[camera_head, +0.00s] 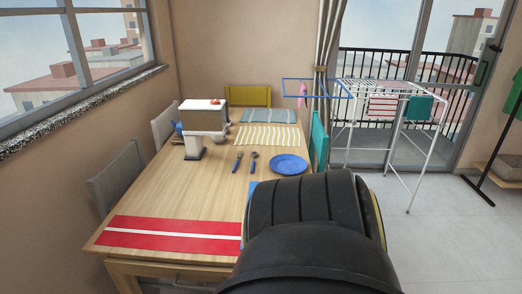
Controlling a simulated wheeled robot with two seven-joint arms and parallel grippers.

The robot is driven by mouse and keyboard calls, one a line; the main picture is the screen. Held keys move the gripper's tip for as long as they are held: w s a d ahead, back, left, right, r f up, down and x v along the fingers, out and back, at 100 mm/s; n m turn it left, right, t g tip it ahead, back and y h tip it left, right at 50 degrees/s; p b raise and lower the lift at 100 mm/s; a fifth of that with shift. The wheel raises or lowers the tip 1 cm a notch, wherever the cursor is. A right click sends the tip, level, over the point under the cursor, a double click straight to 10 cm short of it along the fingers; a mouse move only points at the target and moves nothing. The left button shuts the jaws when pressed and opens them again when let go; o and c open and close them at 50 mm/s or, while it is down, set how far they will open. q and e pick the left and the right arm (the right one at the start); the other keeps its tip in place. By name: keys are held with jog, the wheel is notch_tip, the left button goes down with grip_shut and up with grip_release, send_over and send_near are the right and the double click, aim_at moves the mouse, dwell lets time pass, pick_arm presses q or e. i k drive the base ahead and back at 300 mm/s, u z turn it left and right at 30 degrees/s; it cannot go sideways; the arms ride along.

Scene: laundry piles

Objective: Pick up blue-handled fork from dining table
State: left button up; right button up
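The dining table (172,190) is light wood and runs away from me along the left wall. Two small pieces of cutlery with blue handles lie side by side on its right half, left of a blue plate (288,164). The left piece looks like the fork (238,161); the right piece looks like a spoon (253,162). They are small, so their shapes are hard to tell. A large black ribbed part of my own arm fills the lower right and covers the table's near right corner. Neither gripper shows.
A coffee-machine-like appliance (203,118) stands left of the cutlery. A red striped mat (170,235) lies at the near edge, with striped mats (268,136) farther back. Chairs (118,180) line the left side. A drying rack (385,110) stands at right; floor there is clear.

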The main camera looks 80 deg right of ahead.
aim_at(239, 156)
jog(key=z, duration=1.85)
